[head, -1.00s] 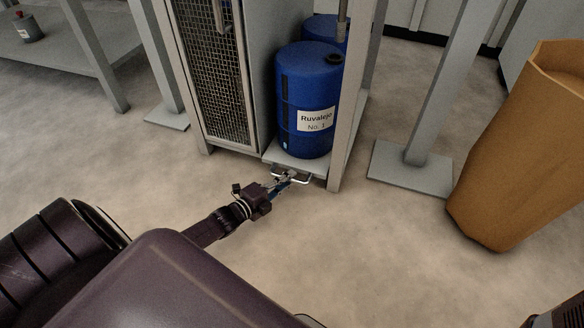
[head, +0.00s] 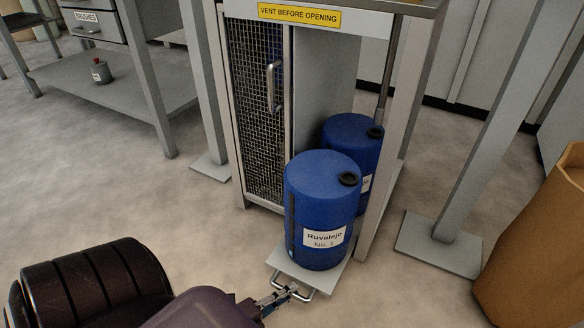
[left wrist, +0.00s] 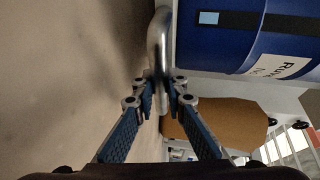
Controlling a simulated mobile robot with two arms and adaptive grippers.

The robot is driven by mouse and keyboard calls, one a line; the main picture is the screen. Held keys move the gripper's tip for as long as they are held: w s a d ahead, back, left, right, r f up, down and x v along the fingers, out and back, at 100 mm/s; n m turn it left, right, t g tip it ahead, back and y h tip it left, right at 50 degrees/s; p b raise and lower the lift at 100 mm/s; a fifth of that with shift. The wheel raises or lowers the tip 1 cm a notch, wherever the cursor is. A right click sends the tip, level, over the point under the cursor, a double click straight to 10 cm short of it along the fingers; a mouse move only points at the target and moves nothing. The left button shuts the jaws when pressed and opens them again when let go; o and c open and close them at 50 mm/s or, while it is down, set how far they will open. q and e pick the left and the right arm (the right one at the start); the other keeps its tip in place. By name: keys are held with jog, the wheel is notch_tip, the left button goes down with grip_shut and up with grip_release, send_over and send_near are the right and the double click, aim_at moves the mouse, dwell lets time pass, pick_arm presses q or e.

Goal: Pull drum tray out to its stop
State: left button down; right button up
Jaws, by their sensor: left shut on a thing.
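The drum tray (head: 283,262) is a pale grey plate that sticks out of the open bay at the foot of the metal cabinet. A blue drum (head: 322,200) labelled "Ruvalejo No. 1" stands upright on it; the drum also shows in the left wrist view (left wrist: 235,35). A metal loop handle (head: 305,295) is at the tray's front edge, and it also shows in the left wrist view (left wrist: 160,40). My left gripper (head: 285,293) is shut on this handle, with its fingers on either side of the bar. My right gripper is not in view.
A second blue drum (head: 352,140) stands behind the first, inside the bay. A mesh door (head: 262,110) closes the cabinet's left side. Grey posts with floor plates (head: 438,243) and a tan bin (head: 540,250) stand to the right.

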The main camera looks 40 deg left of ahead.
pick_arm(q)
jog(key=shift+s+d+f, duration=0.1)
jog(key=shift+s+d, duration=0.1)
jog(key=shift+s, duration=0.1)
jog(key=c, duration=2.3)
grip_release()
jog(key=o, duration=0.4)
jog(key=shift+a, duration=0.1)
jog(key=shift+c, duration=0.2)
jog(key=v, duration=1.2)
